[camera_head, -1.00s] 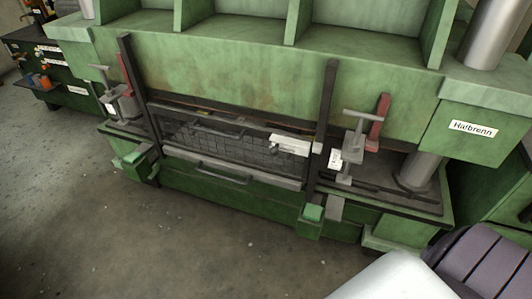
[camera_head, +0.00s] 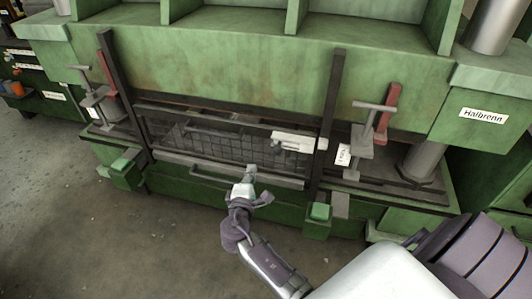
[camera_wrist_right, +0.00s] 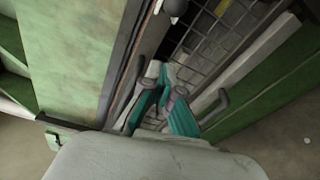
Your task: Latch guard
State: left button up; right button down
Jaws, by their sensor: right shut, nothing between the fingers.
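The guard is a dark wire-mesh panel (camera_head: 205,140) in a frame between two dark uprights on the green press. A white latch block (camera_head: 298,142) sits at the guard's right end, by the right upright. A dark handle (camera_head: 205,173) is on the guard's lower rail. The mesh also shows in the wrist view (camera_wrist_right: 225,45). My right gripper (camera_head: 250,172) is shut and empty in front of the lower rail, left of and below the latch block. Its teal fingers (camera_wrist_right: 163,88) show close to the guard in the wrist view; contact cannot be told. My left gripper is not in view.
Clamps with T-handles stand at the left (camera_head: 93,95) and right (camera_head: 365,140) of the guard. Green blocks (camera_head: 319,212) project low at the front. The concrete floor (camera_head: 120,250) in front is open. A tool cabinet (camera_head: 30,75) stands at far left.

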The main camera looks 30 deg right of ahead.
jog(key=r+x, duration=0.1)
jog(key=x, duration=0.9)
jog(key=s+p, duration=0.1)
jog(key=s+d, duration=0.1)
jog(key=s+d+p, duration=0.1)
jog(key=shift+s+f+p, duration=0.25)
jog(key=shift+s+p, duration=0.05)
jog(key=shift+p, duration=0.05)
jog(key=s+d, duration=0.3)
jog(key=shift+s, duration=0.2)
jog(key=shift+f, duration=0.1)
